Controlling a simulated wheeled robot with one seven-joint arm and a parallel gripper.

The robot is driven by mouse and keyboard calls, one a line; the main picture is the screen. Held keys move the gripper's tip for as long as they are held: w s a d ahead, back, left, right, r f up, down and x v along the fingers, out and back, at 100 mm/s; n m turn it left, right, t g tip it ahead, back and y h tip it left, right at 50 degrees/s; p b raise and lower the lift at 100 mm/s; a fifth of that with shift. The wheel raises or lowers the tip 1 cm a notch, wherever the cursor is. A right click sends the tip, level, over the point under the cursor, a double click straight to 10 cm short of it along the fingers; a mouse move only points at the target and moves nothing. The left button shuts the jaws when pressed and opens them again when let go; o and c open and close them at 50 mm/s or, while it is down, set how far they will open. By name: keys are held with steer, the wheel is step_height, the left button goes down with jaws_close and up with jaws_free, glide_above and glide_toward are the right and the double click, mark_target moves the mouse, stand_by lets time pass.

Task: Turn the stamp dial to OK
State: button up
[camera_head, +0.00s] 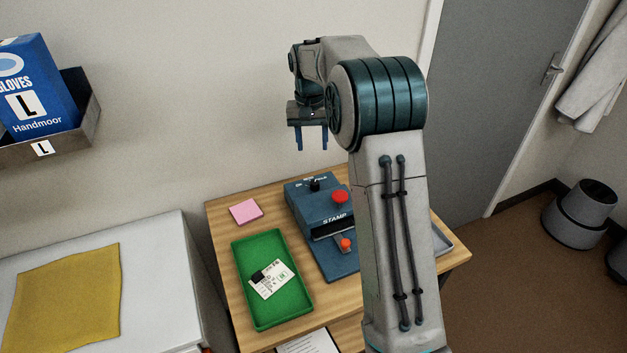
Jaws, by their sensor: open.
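The blue stamp machine (322,219) stands on the wooden table, partly hidden behind my arm. Its front is lettered STAMP. A small black dial (314,185) sits on its top at the back left, with tiny lettering beside it that I cannot read, so its setting cannot be told. A red round knob (340,197) is on the top to the right of the dial, and a smaller orange-red knob (346,244) is lower at the front. My gripper (311,145) points down with its two blue fingers apart, empty, above the machine and clear of the dial.
A green tray (242,290) with a white card (272,279) lies left of the machine. A pink note pad (245,212) is behind it on the wooden table (222,222). A grey tray edge (441,241) shows right of my arm. A wall bin with a blue gloves box (38,85) is upper left.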

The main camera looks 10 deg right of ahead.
mark_target(314, 182)
steer(key=f, duration=0.8)
steer(key=f+p, duration=0.1)
steer(key=f, duration=0.4)
steer(key=shift+s+d+f, duration=0.1)
steer(key=shift+d, duration=0.2)
steer(key=c, duration=1)
